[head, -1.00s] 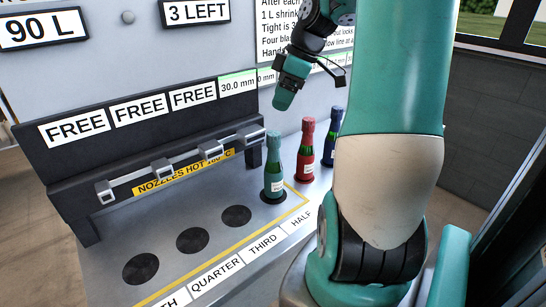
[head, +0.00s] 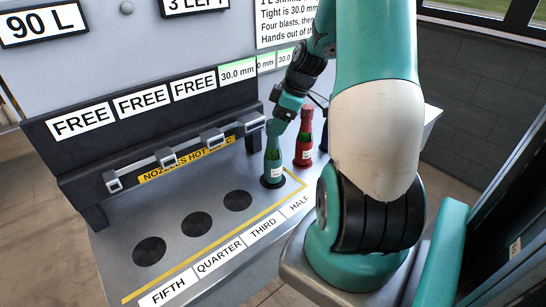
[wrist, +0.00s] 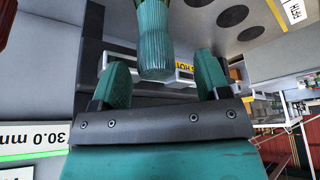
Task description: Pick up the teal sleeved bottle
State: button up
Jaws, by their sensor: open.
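The teal sleeved bottle (head: 273,160) stands upright on a dark round pad at the right end of the row, under the 30.0 mm display. My gripper (head: 281,117) is at its top in the head view. In the wrist view my gripper (wrist: 162,80) is open, with one teal finger on each side. The bottle's ribbed teal sleeve (wrist: 155,42) shows ahead, between the fingers' lines. I cannot tell whether either finger touches it.
A red bottle (head: 304,142) stands close behind and right of the teal one. Nozzle brackets (head: 213,136) run along the left. Several pads, such as this one (head: 196,224), are empty.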

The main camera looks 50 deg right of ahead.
jog(key=p, duration=0.2)
send_over(273, 154)
jog(key=w+d, duration=0.1)
jog(key=w, duration=0.1)
jog(key=shift+d+f, duration=0.15)
jog(key=shift+f, duration=1.9)
grip_shut()
